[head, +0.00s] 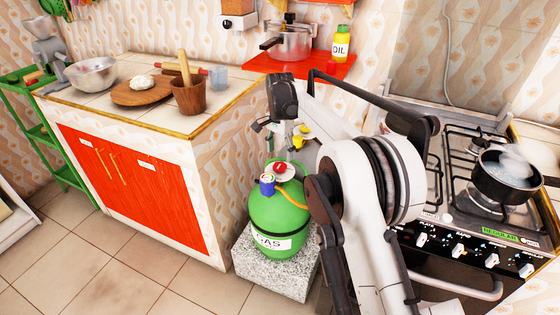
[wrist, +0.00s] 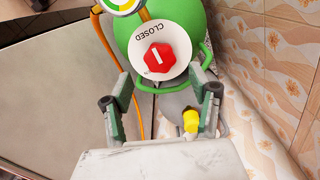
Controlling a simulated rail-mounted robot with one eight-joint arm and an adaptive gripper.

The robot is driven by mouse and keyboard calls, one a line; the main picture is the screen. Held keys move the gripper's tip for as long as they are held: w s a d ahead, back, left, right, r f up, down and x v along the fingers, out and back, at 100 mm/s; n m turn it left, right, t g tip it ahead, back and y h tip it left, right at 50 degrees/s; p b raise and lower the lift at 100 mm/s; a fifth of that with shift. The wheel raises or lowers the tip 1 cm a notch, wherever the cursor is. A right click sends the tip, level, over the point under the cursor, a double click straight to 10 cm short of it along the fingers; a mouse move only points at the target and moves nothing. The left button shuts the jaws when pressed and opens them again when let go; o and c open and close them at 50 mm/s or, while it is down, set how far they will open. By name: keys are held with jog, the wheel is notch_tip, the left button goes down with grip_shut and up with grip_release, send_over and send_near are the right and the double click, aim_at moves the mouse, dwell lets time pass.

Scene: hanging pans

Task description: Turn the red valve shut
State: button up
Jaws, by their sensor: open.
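The red valve (head: 280,168) is a red knob with a white bar, on a white disc on top of the green gas cylinder (head: 278,226). In the wrist view the valve (wrist: 158,58) lies beyond my fingertips, roughly between their lines. The disc (wrist: 177,32) reads CLOSED, upside down in this view; any other lettering is hidden or unreadable. My gripper (wrist: 160,88) is open, with its two fingers spread and nothing between the tips. In the head view my gripper (head: 280,128) is above the valve, apart from it.
A round gauge (wrist: 122,4) and orange hose (wrist: 103,32) are beside the valve. A yellow piece (wrist: 190,121) shows near my right finger. The tiled counter (head: 222,98) stands left, the stove (head: 470,215) with a steaming pan (head: 507,178) right. The cylinder stands on a stone block (head: 262,272).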

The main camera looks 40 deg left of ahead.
aim_at(281, 165)
notch_tip(281, 165, up, 6)
jog(key=shift+r, duration=0.15)
jog(key=shift+d, duration=0.1)
dwell(0.5)
jog(key=w+d+r+t+y+p, duration=0.1)
jog(key=w+d+r, duration=0.2)
jog(key=d+r, duration=0.8)
jog(key=w+d+r+t, duration=0.1)
jog(key=w+d+r, duration=0.2)
jog(key=d+r, duration=0.8)
jog(key=s+d, duration=0.3)
jog(key=d, duration=1.3)
jog(key=s+d+r+t+p, duration=0.1)
jog(key=s+d, duration=0.4)
jog(key=d, duration=0.4)
jog(key=s+d+r+t+p, duration=0.1)
jog(key=s+d+t, duration=0.1)
jog(key=s+d, duration=0.55)
jog(key=s+d+f+t, duration=0.1)
jog(key=s+d+f, duration=0.3)
jog(key=s+d, duration=0.3)
jog(key=s+d+f+t+h, duration=0.1)
jog(key=s+d+f, duration=0.4)
jog(key=s+d, duration=0.3)
jog(key=shift+f+p, duration=0.2)
jog(key=shift+p, duration=0.1)
